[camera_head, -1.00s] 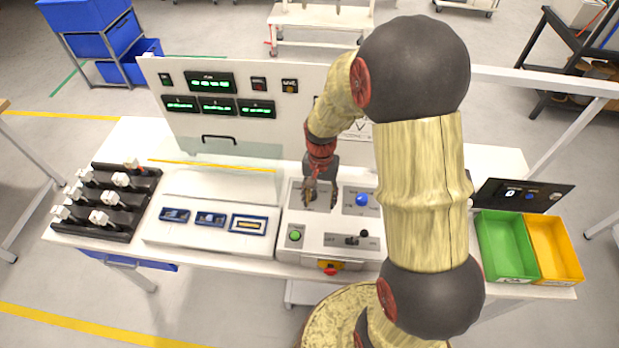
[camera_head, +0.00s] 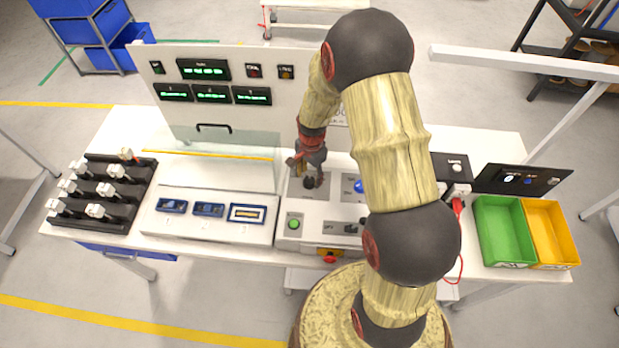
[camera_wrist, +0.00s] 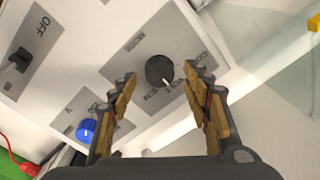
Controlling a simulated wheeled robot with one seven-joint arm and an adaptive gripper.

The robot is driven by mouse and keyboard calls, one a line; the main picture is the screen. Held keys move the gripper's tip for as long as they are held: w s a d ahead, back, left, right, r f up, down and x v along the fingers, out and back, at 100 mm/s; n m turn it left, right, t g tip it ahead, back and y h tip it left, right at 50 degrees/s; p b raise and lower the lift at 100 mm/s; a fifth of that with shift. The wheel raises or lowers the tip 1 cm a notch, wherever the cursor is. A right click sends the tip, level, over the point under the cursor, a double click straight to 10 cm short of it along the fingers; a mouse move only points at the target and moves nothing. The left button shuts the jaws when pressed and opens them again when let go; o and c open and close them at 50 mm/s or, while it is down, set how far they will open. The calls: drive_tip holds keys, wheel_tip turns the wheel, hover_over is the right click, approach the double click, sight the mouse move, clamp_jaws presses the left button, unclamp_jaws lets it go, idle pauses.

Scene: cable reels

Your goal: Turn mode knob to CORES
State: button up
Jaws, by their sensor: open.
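The black mode knob (camera_wrist: 156,68) sits on a grey label plate of the control box in the wrist view, its white pointer aimed to the lower right. MODE is printed beside it; the position words are partly hidden or too small to read surely. My gripper (camera_wrist: 161,80) is open, with one finger on each side of the knob in that view; I cannot tell whether they touch it. In the head view my gripper (camera_head: 303,163) is over the knob (camera_head: 309,183), at the box's upper left.
A blue knob (camera_wrist: 86,130) and a black switch marked OFF (camera_wrist: 20,60) are on the same box. A green button (camera_head: 293,223) and red emergency button (camera_head: 329,258) are at its front. A clear panel (camera_head: 235,155) stands to the left. Green (camera_head: 503,258) and yellow (camera_head: 566,262) bins stand right.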

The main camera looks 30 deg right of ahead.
drive_tip(key=shift+f, duration=1)
drive_tip(key=shift+c, duration=1.4)
drive_tip(key=c, duration=0.9)
